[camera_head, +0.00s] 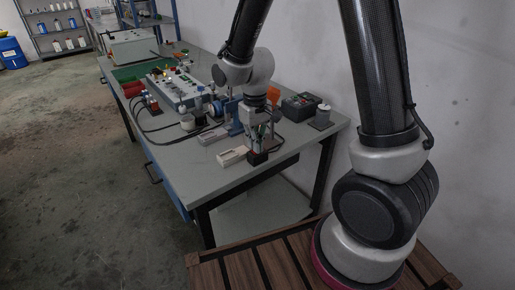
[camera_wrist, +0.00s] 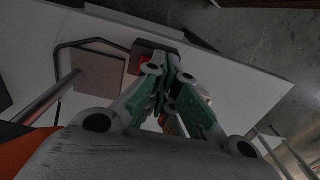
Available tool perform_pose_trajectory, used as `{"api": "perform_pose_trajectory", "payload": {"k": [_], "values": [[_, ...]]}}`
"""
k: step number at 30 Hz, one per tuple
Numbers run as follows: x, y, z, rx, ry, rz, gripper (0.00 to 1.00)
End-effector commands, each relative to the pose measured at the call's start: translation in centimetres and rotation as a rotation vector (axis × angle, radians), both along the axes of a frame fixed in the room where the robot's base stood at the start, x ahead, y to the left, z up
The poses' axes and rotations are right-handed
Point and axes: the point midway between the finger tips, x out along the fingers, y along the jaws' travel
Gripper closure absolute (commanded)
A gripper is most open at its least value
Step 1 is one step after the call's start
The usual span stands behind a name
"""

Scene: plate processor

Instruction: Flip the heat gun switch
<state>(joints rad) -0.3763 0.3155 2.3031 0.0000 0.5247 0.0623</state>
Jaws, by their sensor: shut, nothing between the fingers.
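My gripper (camera_head: 260,143) points down over the front part of the workbench (camera_head: 225,180). In the wrist view its green-padded fingers (camera_wrist: 170,65) are closed together with nothing between them. A small dark switch box with a red part (camera_wrist: 143,52) sits at the fingertips; it also shows in the head view as a dark block (camera_head: 257,158) right below my gripper. It looks like the heat gun switch. The fingers partly cover it, so I cannot tell the switch position or whether they touch it.
Pale blocks (camera_head: 232,155) lie left of the dark block. A dark box with buttons (camera_head: 300,106) and a grey cylinder (camera_head: 322,117) stand to the right. A control panel (camera_head: 180,88) and cables are farther back. The bench's front left corner is clear.

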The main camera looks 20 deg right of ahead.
Motion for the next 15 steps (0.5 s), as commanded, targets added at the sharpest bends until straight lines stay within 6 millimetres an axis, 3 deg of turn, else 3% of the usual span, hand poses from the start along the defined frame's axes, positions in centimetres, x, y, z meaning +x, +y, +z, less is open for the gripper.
{"api": "perform_pose_trajectory", "payload": {"k": [15], "values": [[0.1,0.0,4.7,0.001,-0.004,0.000,1.00]]}}
